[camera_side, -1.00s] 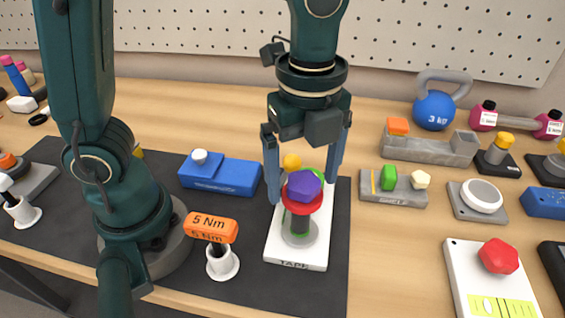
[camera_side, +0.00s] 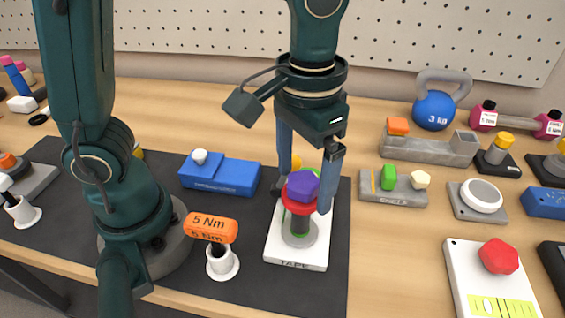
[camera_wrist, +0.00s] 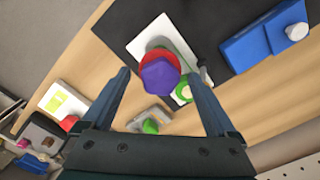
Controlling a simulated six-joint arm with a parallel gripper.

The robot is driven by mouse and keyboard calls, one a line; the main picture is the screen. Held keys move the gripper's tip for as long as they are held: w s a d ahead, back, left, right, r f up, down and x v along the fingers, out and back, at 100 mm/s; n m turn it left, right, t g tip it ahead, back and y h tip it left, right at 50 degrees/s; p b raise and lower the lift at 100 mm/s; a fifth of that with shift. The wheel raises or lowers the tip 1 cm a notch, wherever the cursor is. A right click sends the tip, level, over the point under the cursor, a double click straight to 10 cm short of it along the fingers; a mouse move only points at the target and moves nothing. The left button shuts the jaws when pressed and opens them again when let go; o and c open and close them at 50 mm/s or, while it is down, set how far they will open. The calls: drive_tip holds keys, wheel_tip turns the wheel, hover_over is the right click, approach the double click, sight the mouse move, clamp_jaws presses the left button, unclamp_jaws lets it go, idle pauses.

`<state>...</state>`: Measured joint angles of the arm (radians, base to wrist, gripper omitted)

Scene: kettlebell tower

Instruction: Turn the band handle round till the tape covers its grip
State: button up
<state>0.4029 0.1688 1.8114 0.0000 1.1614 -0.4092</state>
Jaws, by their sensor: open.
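A white plate labelled TAPE (camera_side: 290,260) lies on the dark mat. On it a post carries a purple six-sided knob (camera_side: 302,184) over a red disc (camera_side: 286,205), with a green part below and a grey round base (camera_side: 300,237). The wrist view also shows the purple knob (camera_wrist: 160,75) and a green ring with a pale centre (camera_wrist: 183,92) beside it. My gripper (camera_side: 301,203) is open above the plate, its fingers on either side of the knob in the side view. I cannot tell whether they touch it. The far finger is partly hidden.
A blue block (camera_side: 220,174) lies left of the plate. An orange 5 Nm handle (camera_side: 212,227) stands in a white holder at front left. To the right are a grey shelf piece (camera_side: 393,190), a white plate with a red knob (camera_side: 480,280) and a blue kettlebell (camera_side: 434,110).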

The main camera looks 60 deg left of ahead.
clamp_jaws()
drive_tip(key=m, duration=0.6)
drive_tip(key=shift+m, duration=0.3)
drive_tip(key=m, duration=0.6)
drive_tip(key=shift+d+m, duration=0.1)
drive_tip(key=shift+m, duration=0.2)
drive_tip(key=m, duration=0.7)
drive_tip(key=shift+m, duration=0.3)
drive_tip(key=m, duration=0.6)
drive_tip(key=shift+m, duration=0.3)
